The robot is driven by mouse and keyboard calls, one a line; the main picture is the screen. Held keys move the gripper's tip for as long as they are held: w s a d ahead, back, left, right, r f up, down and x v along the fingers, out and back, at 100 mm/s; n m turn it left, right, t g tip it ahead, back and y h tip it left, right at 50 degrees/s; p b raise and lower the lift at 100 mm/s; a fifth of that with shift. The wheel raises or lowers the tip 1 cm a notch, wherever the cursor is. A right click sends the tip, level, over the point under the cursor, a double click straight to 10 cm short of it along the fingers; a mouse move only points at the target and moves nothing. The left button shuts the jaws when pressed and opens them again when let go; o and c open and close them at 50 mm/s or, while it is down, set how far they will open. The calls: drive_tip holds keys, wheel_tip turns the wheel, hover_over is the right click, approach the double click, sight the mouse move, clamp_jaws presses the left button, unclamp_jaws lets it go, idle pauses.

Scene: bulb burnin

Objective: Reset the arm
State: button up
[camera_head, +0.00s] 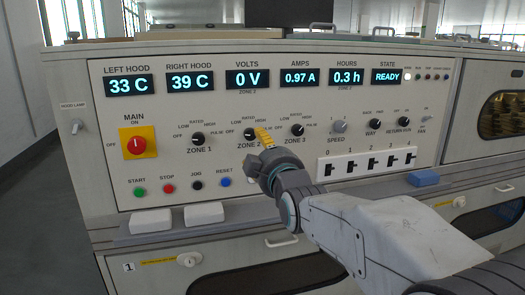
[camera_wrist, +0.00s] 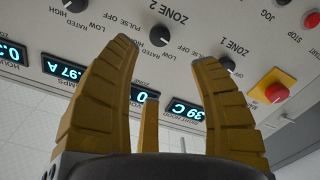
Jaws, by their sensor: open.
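My arm reaches in from the lower right in the head view, with my gripper (camera_head: 265,138) in front of the panel beside the ZONE 2 knob (camera_head: 250,134). In the wrist view, where the panel appears upside down, my gripper (camera_wrist: 165,50) has its yellow fingers spread wide with nothing between them. The ZONE 2 knob (camera_wrist: 159,36) lies just beyond the gap between the fingertips. I cannot tell whether a fingertip touches the panel. The ZONE 1 knob (camera_wrist: 228,63) shows past the right finger. The ZONE 3 knob (camera_head: 297,130) is right of my gripper in the head view.
The control panel (camera_head: 225,165) has a red MAIN switch (camera_head: 136,146) on a yellow plate at left. Its displays read 33 C, 39 C, 0 V, 0.97 A, 0.3 h and READY. Slide switches (camera_head: 350,167) sit right of my wrist. White blocks (camera_head: 204,212) rest on the ledge below.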

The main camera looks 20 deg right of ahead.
drive_tip(key=s+r+m+g+p, duration=0.2)
drive_tip(key=s+r+g+p, duration=0.2)
drive_tip(key=s+p, duration=0.7)
drive_tip(key=s+r+m+g+p, duration=0.3)
drive_tip(key=s+r+g+p, duration=0.1)
drive_tip(key=s+p, duration=0.7)
drive_tip(key=s+r+m+g+p, duration=0.3)
drive_tip(key=s+g+p, duration=0.3)
drive_tip(key=s+p, duration=0.5)
drive_tip(key=r+p, duration=0.1)
drive_tip(key=p, duration=0.3)
drive_tip(key=shift+g, duration=0.3)
drive_tip(key=shift+w+d, duration=0.1)
